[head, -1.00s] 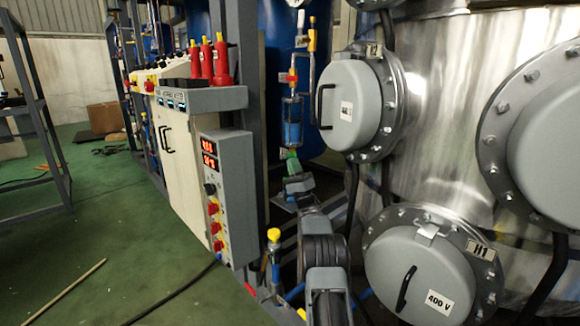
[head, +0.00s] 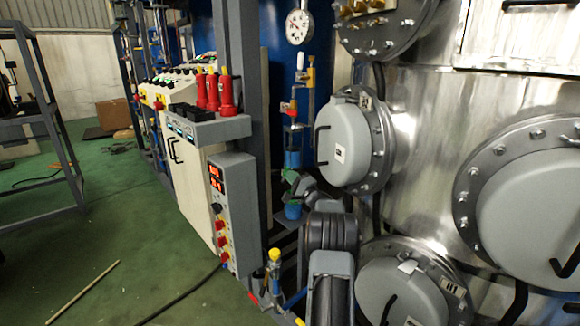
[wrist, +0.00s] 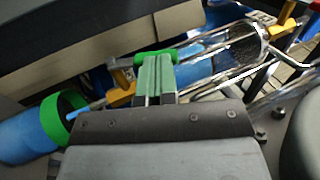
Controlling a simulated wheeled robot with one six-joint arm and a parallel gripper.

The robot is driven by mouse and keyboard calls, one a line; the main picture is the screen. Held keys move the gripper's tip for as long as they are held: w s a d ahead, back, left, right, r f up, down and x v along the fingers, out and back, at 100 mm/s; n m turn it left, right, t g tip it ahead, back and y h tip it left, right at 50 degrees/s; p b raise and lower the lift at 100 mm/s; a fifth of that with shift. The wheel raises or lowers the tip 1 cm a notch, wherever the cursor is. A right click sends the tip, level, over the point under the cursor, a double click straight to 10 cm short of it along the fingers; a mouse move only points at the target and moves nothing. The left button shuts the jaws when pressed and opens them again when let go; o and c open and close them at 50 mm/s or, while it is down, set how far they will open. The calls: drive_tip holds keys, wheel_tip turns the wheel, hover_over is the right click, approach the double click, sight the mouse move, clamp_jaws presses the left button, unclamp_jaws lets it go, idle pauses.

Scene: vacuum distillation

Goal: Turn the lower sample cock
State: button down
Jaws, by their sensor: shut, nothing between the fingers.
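The sampling line stands upright beside the vessel, with a blue-filled glass cylinder (head: 293,148) between its valves. The cylinder lies slantwise in the wrist view (wrist: 215,62). Below it, the lower sample cock shows as a yellow part (wrist: 122,96) just left of my fingers, partly hidden by them. My gripper (wrist: 153,60) has green fingers that are shut and empty, with the tips across the line beside the yellow part. Contact cannot be told. In the head view my gripper (head: 291,177) is small, just under the cylinder. A blue bottle with green rim (head: 293,209) stands below.
The round flanged cover (head: 345,146) of the steel vessel (head: 435,115) is close on the right. A grey post (head: 242,80) and control box (head: 233,205) stand left. A yellow-capped valve (head: 274,255) is low in front.

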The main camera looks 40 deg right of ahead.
drive_tip(key=w+r+g+p, duration=0.1)
drive_tip(key=p, duration=0.3)
drive_tip(key=shift+r, duration=0.1)
drive_tip(key=shift+w+p, duration=0.2)
drive_tip(key=shift+p, duration=0.2)
drive_tip(key=r+p+v, duration=0.1)
drive_tip(key=r+v, duration=0.1)
drive_tip(key=v, duration=1.2)
drive_tip(key=shift+s, duration=0.25)
drive_tip(key=shift+a, duration=0.2)
